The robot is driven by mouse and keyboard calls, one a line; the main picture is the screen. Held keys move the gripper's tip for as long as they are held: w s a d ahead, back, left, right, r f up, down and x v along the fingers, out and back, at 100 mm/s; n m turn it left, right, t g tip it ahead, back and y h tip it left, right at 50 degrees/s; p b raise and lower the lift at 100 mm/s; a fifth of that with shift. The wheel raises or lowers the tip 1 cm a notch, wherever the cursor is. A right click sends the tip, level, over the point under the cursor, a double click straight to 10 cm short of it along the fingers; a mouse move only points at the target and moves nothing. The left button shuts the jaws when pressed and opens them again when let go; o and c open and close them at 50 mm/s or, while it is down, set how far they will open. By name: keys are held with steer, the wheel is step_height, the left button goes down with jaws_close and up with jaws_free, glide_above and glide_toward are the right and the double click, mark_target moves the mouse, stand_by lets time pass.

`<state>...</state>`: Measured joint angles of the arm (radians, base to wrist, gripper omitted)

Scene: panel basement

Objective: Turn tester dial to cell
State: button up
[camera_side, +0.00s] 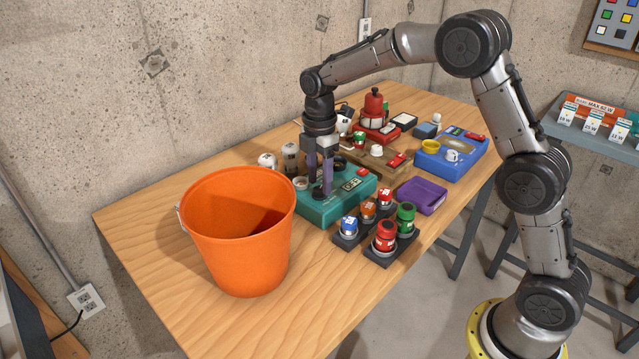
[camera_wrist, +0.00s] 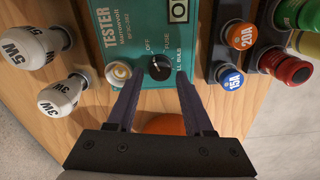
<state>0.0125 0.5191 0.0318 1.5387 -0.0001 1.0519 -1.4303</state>
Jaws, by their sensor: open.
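The tester (camera_side: 352,203) is a teal box on the wooden table in the side view. In the wrist view the tester (camera_wrist: 125,20) shows its printed name and a round black dial (camera_wrist: 160,67) with a small white mark. The words OFF and FUSE are printed around the dial; other lettering at its lower right is partly hidden by a finger. My gripper (camera_side: 319,182) points down over the tester. In the wrist view my gripper (camera_wrist: 159,77) is open, with the dial between its fingertips in the picture. I cannot tell whether the fingers touch it.
An orange bucket (camera_side: 237,225) stands close on the left. Coloured fuses in dark holders (camera_side: 375,245) stand in front of the tester. White bulbs (camera_wrist: 60,95) stand beside it. A purple tray (camera_side: 421,194) and a blue box (camera_side: 450,158) lie to the right.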

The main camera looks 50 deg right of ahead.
steer(key=shift+f, duration=0.9)
steer(key=shift+c, duration=0.2)
jaws_close()
